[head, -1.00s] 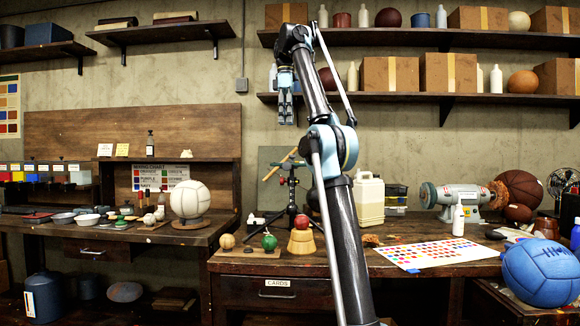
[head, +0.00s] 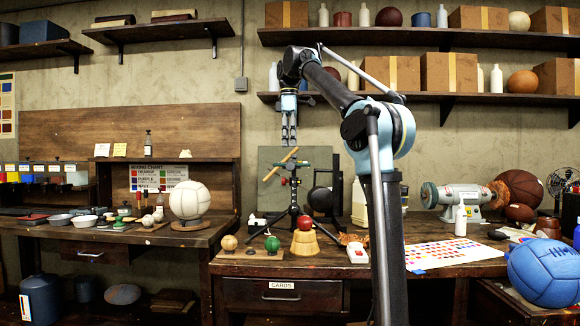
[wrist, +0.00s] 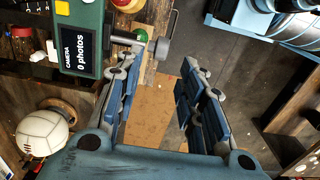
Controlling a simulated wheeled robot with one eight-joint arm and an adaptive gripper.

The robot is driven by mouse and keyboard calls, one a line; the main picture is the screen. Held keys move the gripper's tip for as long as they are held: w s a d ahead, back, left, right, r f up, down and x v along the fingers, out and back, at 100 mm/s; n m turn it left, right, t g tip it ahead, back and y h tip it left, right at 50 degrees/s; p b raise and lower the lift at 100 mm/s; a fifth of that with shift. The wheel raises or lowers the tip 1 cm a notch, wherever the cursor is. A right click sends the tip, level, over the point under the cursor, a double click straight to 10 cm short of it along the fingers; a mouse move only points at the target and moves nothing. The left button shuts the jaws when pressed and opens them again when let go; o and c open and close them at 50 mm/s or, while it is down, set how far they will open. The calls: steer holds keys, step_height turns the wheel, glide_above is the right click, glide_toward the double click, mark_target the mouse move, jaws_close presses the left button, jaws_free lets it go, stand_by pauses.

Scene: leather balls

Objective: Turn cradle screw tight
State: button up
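My gripper (head: 289,138) points down above the bench, over a black tripod stand (head: 294,196). A tilted wooden bar (head: 281,163) crosses the top of the stand, just below my fingers. In the wrist view my gripper (wrist: 163,62) is open and empty, its two blue fingers spread apart. A grey cylindrical knob (wrist: 163,48) on a shaft shows near the fingertips, beside a green camera box (wrist: 78,35) whose display reads 0 photos. I cannot tell for sure which part is the cradle screw. A dark round thing (head: 320,198) stands right of the tripod.
A green ball (head: 271,244), a tan ball (head: 229,242) and a red ball (head: 304,223) on a wooden block sit at the bench front. A white jug (head: 361,203) and a bench grinder (head: 463,196) stand to the right. A white ball (head: 190,200) is on the left bench.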

mark_target(290, 166)
step_height(290, 166, down, 8)
steer(key=shift+f, duration=0.2)
stand_by(0.3)
jaws_close()
